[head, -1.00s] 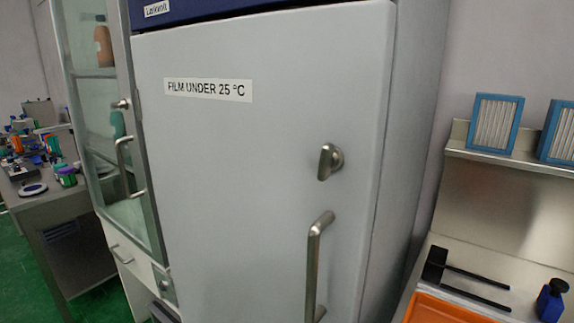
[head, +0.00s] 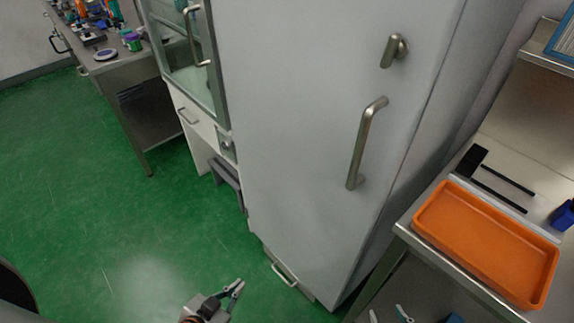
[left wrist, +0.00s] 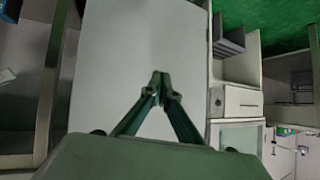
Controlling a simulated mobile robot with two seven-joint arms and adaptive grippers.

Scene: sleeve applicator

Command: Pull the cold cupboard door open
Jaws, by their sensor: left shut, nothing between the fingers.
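The cold cupboard door (head: 300,130) is a tall pale grey panel in the middle of the head view, and it looks shut. Its vertical metal bar handle (head: 358,150) sits near the right edge, below a turn latch (head: 394,50) that hangs downward. My left gripper (head: 239,288) is shut and empty, low in front of the door and well below and left of the handle. In the left wrist view its fingertips (left wrist: 160,78) meet against the plain pale door (left wrist: 140,45); no handle shows there.
A steel bench (head: 398,228) with an orange tray (head: 485,245) stands close on the right. A glass-fronted cabinet (head: 180,45) adjoins the door's left, with a grey step stool (head: 228,178) below. Green floor (head: 90,220) is clear at left.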

